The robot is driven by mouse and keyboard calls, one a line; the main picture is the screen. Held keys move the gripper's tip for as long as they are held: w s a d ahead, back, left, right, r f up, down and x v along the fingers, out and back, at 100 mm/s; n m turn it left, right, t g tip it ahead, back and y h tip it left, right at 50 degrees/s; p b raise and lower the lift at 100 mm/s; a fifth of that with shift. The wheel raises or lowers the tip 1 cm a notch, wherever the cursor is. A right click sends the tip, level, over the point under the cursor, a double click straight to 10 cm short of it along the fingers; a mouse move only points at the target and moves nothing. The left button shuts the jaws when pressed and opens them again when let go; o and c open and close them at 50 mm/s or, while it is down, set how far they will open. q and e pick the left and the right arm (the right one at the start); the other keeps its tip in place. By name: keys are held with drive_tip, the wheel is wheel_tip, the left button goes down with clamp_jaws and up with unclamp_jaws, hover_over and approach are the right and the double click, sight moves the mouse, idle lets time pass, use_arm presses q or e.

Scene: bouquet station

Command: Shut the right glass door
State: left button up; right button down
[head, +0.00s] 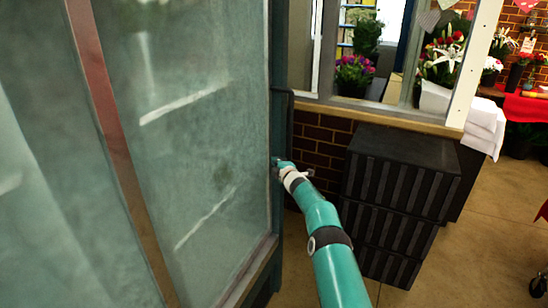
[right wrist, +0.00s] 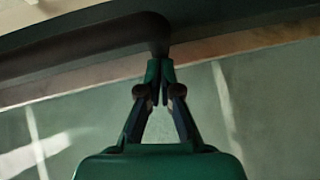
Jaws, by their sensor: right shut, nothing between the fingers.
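The right glass door (head: 195,90) fills the left-middle of the head view, its pane cloudy and greenish. Its dark handle (head: 285,120) stands along its right edge. In the right wrist view a dark handle bar (right wrist: 70,52) crosses the top, with a short post in the middle. My right gripper (head: 279,163) is at the door's right edge, near the handle's lower end. In the right wrist view its fingers (right wrist: 160,72) are shut and empty, with the tips at the post; I cannot tell whether they touch. How far the door stands open is unclear. My left gripper is out of view.
A stack of black crates (head: 400,190) stands on the floor to the right of my right arm, by a brick wall (head: 318,150). Above them is a wooden window ledge (head: 380,112). Flowers (head: 353,72) show behind it. Open floor (head: 480,235) lies at the right.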

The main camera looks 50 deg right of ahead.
drive_tip(key=shift+r, duration=4.8)
